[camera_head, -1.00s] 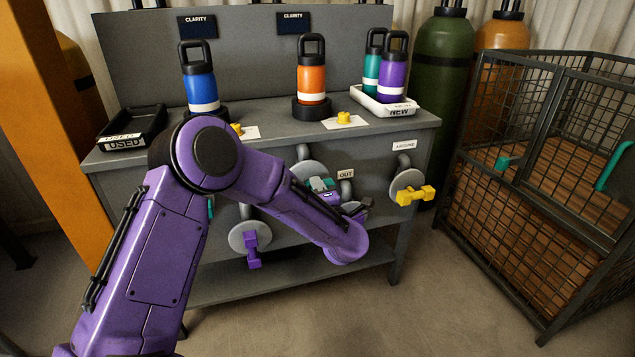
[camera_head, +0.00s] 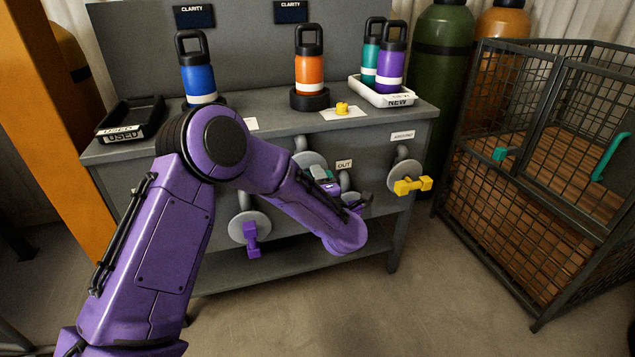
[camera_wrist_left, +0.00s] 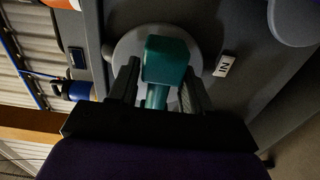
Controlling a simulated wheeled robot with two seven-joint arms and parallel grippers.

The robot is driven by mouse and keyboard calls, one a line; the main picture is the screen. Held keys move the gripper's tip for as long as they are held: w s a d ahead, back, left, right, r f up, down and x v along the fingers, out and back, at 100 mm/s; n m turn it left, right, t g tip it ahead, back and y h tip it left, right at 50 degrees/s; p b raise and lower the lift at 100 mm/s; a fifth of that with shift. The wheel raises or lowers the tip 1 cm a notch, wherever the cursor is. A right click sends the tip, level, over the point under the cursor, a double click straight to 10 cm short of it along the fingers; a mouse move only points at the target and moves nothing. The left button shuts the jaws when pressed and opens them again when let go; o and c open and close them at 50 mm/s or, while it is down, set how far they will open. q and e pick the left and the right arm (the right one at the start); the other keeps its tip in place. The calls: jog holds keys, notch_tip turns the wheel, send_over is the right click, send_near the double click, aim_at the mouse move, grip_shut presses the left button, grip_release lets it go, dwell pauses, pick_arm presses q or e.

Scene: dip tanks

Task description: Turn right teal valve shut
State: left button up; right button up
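The right teal valve (camera_head: 319,173) is mostly hidden in the head view behind my left gripper (camera_head: 331,183), which is at the bench's front panel. In the left wrist view, the teal handle (camera_wrist_left: 167,60) stands between the two dark fingers of my left gripper (camera_wrist_left: 160,92), in front of a round grey disc (camera_wrist_left: 128,48). The fingers are apart, one on each side of the handle, with a narrow gap showing beside its stem. Firm contact cannot be seen. My right gripper is not in view.
A purple valve (camera_head: 250,236) and a yellow valve (camera_head: 411,186) stick out on either side. Bottles, including an orange one (camera_head: 309,75), stand on the bench (camera_head: 262,117). A wire cage (camera_head: 540,170) stands at right. Floor in front is clear.

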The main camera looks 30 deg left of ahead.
pick_arm(q)
jog(key=p+v, duration=0.1)
jog(key=v, duration=0.9)
jog(key=shift+s+d, duration=0.2)
